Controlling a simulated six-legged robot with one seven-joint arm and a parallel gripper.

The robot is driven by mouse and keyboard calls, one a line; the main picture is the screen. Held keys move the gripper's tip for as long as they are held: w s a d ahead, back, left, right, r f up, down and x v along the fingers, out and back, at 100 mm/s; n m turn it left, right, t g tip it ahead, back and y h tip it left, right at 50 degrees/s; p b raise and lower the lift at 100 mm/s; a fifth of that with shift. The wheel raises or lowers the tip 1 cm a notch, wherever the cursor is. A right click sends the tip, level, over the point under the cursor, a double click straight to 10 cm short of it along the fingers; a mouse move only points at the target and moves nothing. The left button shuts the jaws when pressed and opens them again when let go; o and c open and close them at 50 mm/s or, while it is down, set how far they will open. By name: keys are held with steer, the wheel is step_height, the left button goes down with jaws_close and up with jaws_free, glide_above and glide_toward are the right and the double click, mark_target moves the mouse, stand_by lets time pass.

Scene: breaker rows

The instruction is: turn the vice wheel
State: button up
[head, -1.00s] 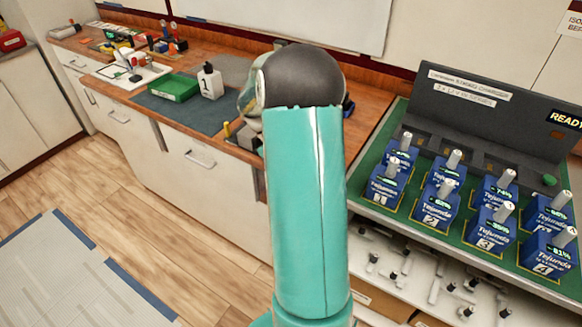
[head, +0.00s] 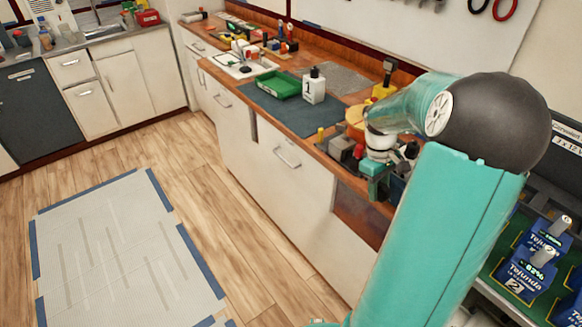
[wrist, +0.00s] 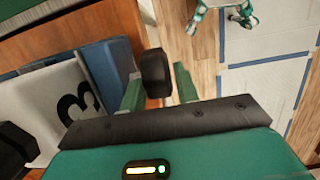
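A small grey vice (head: 342,148) sits at the front edge of the wooden bench in the head view, just left of my wrist. My gripper (head: 372,172) is low beside it at the bench edge, partly hidden by my own arm. In the wrist view my gripper (wrist: 158,88) has its two green fingers apart. A dark, rounded block, apparently the vice wheel (wrist: 155,72) seen edge-on, lies between them, close to the left finger and with a gap to the right one. The wheel cannot be made out in the head view.
A white bottle (head: 314,86) and a green tray (head: 278,85) stand on the bench mat. Blue breakers (head: 528,274) stand in a rack at the right. A white panel marked 3 (wrist: 78,103) is close by in the wrist view. The floor left of the bench is clear.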

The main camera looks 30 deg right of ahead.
mark_target(380, 184)
steer(key=shift+s+d+r+t, duration=0.1)
steer(key=shift+t, duration=0.5)
steer(key=shift+s+r+t, duration=0.1)
steer(key=shift+t, duration=0.5)
step_height(380, 184, up, 13)
steer(key=w+a+r+t, duration=0.1)
steer(key=w+a+r, duration=0.1)
steer(key=a, duration=1.1)
steer(key=w+a+r+t+h, duration=0.1)
steer(key=a+r, duration=0.1)
steer(key=a, duration=1)
steer(key=shift+w+a+h, duration=0.3)
steer(key=shift+w+a, duration=0.05)
